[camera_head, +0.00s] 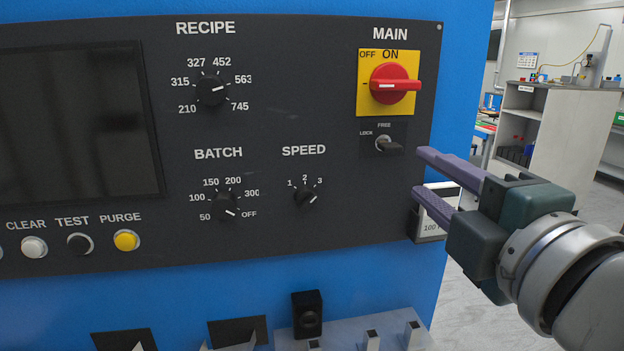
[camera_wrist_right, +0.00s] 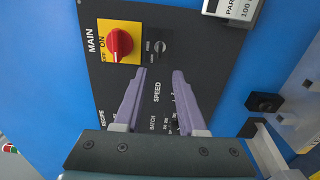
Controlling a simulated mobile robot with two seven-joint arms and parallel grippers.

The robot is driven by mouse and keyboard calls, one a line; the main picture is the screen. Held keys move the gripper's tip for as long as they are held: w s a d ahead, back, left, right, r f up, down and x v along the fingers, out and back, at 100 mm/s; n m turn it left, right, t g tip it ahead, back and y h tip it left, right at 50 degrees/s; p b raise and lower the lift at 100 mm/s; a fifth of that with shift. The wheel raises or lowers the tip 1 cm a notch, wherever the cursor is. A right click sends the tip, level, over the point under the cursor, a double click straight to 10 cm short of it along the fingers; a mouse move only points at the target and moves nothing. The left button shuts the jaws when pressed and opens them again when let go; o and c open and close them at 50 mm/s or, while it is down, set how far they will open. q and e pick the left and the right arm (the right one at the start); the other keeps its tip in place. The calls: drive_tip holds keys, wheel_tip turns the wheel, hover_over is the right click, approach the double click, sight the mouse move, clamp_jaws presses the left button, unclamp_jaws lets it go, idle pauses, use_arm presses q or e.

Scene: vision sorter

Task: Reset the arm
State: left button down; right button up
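My right gripper (camera_head: 429,172) is open and empty, just right of the dark control panel (camera_head: 270,125). I cannot tell whether the fingers touch the panel. The red MAIN switch (camera_head: 395,84) on its yellow plate has its handle horizontal; it also shows in the right wrist view (camera_wrist_right: 119,43). My left gripper is not in view.
RECIPE (camera_head: 212,90), BATCH (camera_head: 226,207) and SPEED (camera_head: 306,195) knobs sit on the panel. A white label holder (camera_head: 431,230) is partly behind my gripper. A black block (camera_head: 307,314) and ledge stick out below. The floor (camera_head: 480,300) on the right looks clear.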

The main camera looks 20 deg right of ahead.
idle(0.4)
drive_tip(key=s+f+m+g, duration=0.9)
drive_tip(key=f+m, duration=0.2)
drive_tip(key=f, duration=0.1)
drive_tip(key=s+a+f+m+g+y, duration=0.2)
drive_tip(key=s+a+f+g+y, duration=0.2)
drive_tip(key=s+a, duration=0.25)
wheel_tip(320, 180, up, 24)
drive_tip(key=s+g+p, duration=0.1)
drive_tip(key=s+p, duration=0.1)
drive_tip(key=p, duration=2.2)
drive_tip(key=shift+s+a+r, duration=0.25)
drive_tip(key=shift+a, duration=0.05)
